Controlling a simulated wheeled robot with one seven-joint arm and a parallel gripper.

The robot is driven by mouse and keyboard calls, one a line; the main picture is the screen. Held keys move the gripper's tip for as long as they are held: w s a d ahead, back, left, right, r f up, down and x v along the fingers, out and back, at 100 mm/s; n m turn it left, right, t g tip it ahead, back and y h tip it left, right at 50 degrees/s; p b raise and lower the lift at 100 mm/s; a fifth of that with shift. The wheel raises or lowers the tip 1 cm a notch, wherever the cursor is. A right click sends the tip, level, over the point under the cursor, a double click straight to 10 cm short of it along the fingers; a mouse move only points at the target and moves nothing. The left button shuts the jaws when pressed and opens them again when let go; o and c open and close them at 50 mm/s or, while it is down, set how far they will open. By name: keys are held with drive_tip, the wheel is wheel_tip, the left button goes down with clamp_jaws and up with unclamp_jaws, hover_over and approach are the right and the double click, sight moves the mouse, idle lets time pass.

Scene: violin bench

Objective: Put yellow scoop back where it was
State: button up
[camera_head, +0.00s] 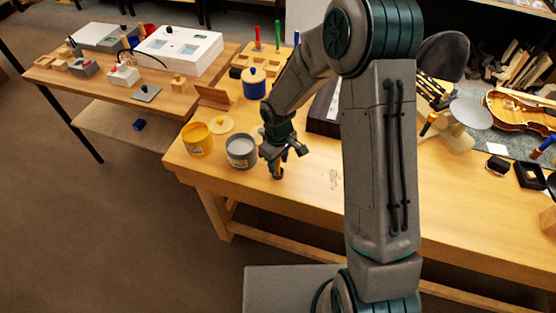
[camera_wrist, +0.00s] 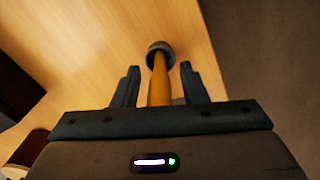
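The yellow scoop shows in the wrist view as a yellow handle (camera_wrist: 160,80) with a dark grey round end (camera_wrist: 160,50) against the bench top. In the head view, a small dark end (camera_head: 277,174) shows at the bench surface just under my gripper (camera_head: 285,156); the handle is mostly hidden there. My gripper also shows in the wrist view (camera_wrist: 159,78), its two fingers either side of the handle with a visible gap on each side. It is open around the handle. I cannot tell whether the scoop stands unsupported.
A blue jar (camera_head: 254,84) is farther back. The bench top (camera_head: 312,190) is clear to the front right.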

drive_tip(key=shift+r, duration=0.1)
wheel_tip(320, 180, up, 12)
drive_tip(key=shift+s+d+r, duration=0.1)
drive_tip(key=shift+r, duration=0.15)
drive_tip(key=s+d+r+m+t, duration=0.1)
drive_tip(key=s+d+r+m, duration=0.3)
drive_tip(key=s, duration=0.5)
drive_tip(key=s+d+r+m+t, duration=0.2)
drive_tip(key=s+d+r+m, duration=0.3)
drive_tip(key=s+d+r, duration=0.3)
drive_tip(key=shift+s+d+m, duration=0.3)
drive_tip(key=shift+s+d, duration=0.5)
drive_tip(key=shift+s, duration=0.3)
